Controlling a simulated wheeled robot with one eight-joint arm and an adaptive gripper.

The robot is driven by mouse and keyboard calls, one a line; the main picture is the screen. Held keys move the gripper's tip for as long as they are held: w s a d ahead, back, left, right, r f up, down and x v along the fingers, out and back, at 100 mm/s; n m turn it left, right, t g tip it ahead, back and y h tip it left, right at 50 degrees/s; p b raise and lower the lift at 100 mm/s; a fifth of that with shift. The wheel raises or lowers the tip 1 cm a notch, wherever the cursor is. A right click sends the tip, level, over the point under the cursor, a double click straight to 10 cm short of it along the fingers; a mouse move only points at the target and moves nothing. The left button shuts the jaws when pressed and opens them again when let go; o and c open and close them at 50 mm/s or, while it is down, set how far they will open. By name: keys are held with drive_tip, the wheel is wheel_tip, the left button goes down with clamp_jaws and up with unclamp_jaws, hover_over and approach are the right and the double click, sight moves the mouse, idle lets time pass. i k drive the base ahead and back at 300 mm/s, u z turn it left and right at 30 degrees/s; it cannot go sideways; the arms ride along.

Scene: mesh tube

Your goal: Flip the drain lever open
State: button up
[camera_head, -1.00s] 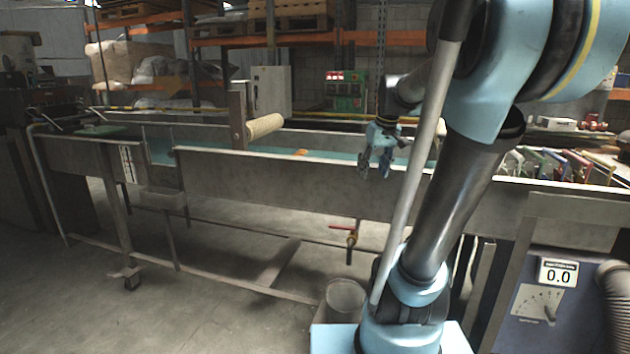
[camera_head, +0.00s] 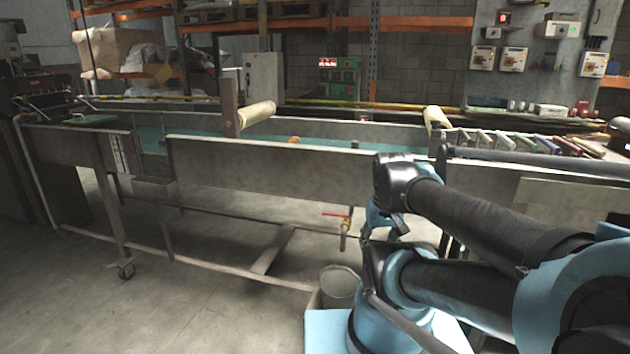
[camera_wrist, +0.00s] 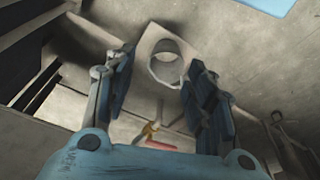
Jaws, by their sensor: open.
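The drain lever (camera_head: 335,214) is a small red handle on a brass valve (camera_head: 346,228), hanging below the trough's front wall. It points left in the head view, roughly level. In the wrist view the red lever (camera_wrist: 162,146) and brass valve (camera_wrist: 148,130) show low in the picture, between the fingers and near the blue palm. My gripper (camera_wrist: 158,66) is open and empty, its dark finger pads apart. In the head view it is low beside the trough, right of the valve, and largely hidden by my arm. No contact with the lever shows.
A grey bucket (camera_head: 340,288) stands on the floor below the valve; its round opening (camera_wrist: 166,62) shows between the fingers in the wrist view. The long metal trough (camera_head: 270,163) stands behind. Legs and a low crossbar (camera_head: 270,250) are to the left. Open floor lies in front.

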sight(340, 215)
drive_tip(key=z, duration=0.25)
drive_tip(key=k, duration=1.6)
drive_tip(key=u, duration=0.85)
drive_tip(key=i, duration=1)
drive_tip(key=z, duration=0.05)
